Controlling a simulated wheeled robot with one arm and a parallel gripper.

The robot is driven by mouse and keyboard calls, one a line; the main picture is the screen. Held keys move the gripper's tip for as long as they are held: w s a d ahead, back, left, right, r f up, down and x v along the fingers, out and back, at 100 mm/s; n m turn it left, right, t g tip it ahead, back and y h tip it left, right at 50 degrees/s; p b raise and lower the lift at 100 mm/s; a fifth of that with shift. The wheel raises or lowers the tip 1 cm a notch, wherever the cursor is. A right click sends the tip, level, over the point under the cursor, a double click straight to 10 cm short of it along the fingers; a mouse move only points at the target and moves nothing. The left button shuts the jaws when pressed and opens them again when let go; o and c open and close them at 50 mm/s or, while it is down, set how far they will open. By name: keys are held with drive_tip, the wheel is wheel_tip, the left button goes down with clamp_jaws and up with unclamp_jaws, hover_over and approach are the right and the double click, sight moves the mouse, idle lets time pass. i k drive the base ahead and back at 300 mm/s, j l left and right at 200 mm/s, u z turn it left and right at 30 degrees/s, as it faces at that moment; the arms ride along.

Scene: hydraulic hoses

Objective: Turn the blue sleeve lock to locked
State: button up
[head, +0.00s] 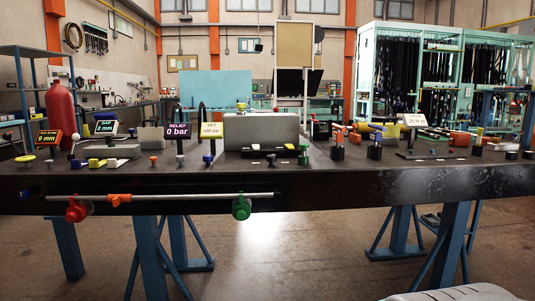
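One is a small blue knob (208,159) on a post, below the display reading "SET". The other is a blue piece (376,128) on top of a black fitting, right of the grey block, among orange and yellow parts. Both are too small to show whether they stand locked or unlocked. My gripper is not in view.
A steel pipe (195,197) runs along the bench's front edge, with a red part (77,211), an orange part (119,199) and a green part (241,208). A grey block (262,130) stands mid-bench. A red cylinder (61,108) stands at left.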

sight(23, 195)
drive_tip(key=k+j+u, duration=0.1)
drive_tip(key=u, duration=1.4)
